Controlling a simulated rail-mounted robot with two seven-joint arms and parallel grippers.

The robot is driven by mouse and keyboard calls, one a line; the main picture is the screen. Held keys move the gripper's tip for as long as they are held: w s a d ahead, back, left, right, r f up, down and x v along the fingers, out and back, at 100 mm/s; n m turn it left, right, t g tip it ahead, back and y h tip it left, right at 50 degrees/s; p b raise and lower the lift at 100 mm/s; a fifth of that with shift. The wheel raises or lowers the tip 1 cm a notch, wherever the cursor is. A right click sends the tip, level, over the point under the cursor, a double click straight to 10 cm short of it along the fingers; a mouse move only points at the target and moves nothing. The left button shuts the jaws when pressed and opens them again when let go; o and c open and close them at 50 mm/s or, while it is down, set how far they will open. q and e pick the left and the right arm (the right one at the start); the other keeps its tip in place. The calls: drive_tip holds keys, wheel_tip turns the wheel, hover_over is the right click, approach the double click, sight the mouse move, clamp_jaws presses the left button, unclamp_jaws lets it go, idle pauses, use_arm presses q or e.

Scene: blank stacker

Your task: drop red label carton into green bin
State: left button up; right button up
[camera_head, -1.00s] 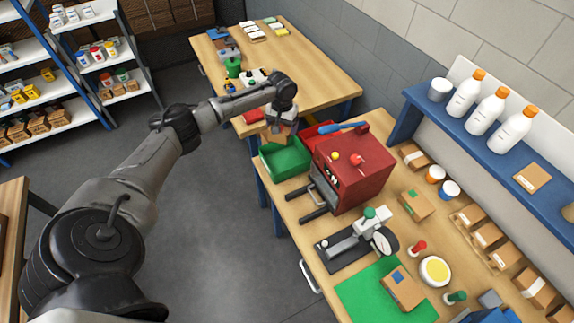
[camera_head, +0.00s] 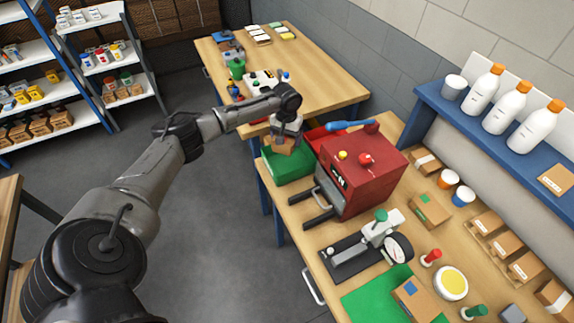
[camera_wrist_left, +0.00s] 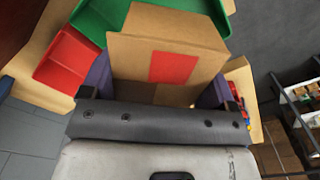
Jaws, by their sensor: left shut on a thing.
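The red label carton (camera_head: 279,147) is a small brown cardboard box. In the left wrist view the carton (camera_wrist_left: 126,62) shows its red label facing the camera. My left gripper (camera_head: 284,139) is shut on it, with a dark finger at each side in the wrist view. The green bin (camera_head: 291,171) sits at the far left corner of the near workbench, and the carton is held over its back part. The bin's green wall (camera_wrist_left: 98,16) also shows behind the carton in the wrist view. How far the carton is above the bin floor is hard to tell. My right gripper is not in view.
A red bin (camera_head: 318,133) adjoins the green bin at the back; it also shows in the wrist view (camera_wrist_left: 66,62). A red machine (camera_head: 362,175) with dark handles stands close on the right. A second wooden table (camera_head: 325,72) lies beyond. Open floor is at left.

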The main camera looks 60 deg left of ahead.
use_arm(q)
drive_tip(key=o, duration=0.9)
wheel_tip(320, 180, up, 14)
drive_tip(key=shift+f, duration=0.1)
idle(0.4)
idle(0.3)
